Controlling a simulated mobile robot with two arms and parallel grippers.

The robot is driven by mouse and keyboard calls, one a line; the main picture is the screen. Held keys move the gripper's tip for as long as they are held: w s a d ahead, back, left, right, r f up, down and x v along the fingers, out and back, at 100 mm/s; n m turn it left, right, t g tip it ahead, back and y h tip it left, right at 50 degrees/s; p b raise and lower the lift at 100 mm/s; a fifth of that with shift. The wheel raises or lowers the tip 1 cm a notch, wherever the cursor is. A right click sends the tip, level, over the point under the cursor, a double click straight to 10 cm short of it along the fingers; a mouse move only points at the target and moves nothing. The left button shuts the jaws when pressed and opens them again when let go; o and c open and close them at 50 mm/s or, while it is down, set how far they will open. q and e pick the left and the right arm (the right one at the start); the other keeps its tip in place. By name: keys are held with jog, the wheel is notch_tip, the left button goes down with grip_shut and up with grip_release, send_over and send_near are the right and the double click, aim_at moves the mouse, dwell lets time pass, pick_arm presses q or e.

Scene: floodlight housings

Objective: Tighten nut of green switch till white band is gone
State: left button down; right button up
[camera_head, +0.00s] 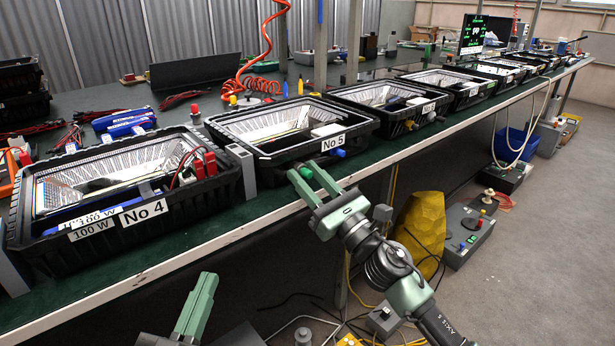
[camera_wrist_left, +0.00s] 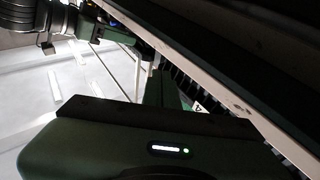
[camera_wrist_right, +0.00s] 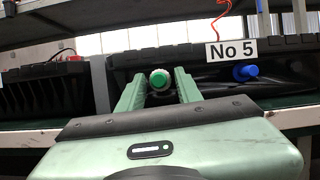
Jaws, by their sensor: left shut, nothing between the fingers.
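The green switch (camera_head: 306,172) sits at the left front corner of the black housing labelled No 5 (camera_head: 345,129). In the right wrist view the green switch (camera_wrist_right: 160,79) has a round green cap with a pale rim, and a dark part below it. My right gripper (camera_head: 305,178) has its fingers spread on either side of the switch; it also shows in the right wrist view (camera_wrist_right: 159,84). I cannot make out the nut clearly or whether a finger touches it. My left gripper (camera_head: 208,279) is shut and empty, below the table's front edge; its fingers show in the left wrist view (camera_wrist_left: 165,82).
A blue knob (camera_head: 340,153) is right of the switch on the same housing. The No 4 housing (camera_head: 190,203) stands to the left, with a grey block (camera_head: 241,170) between the two. The table's pale front edge (camera_head: 215,236) runs close to both grippers. A yellow sack (camera_head: 421,225) stands below.

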pick_arm(q)
jog(key=shift+s+r+t, duration=0.15)
jog(key=shift+r+t, duration=0.15)
jog(key=shift+r, duration=0.15)
pick_arm(e)
jog(key=v, duration=0.8)
jog(key=shift+w, duration=0.15)
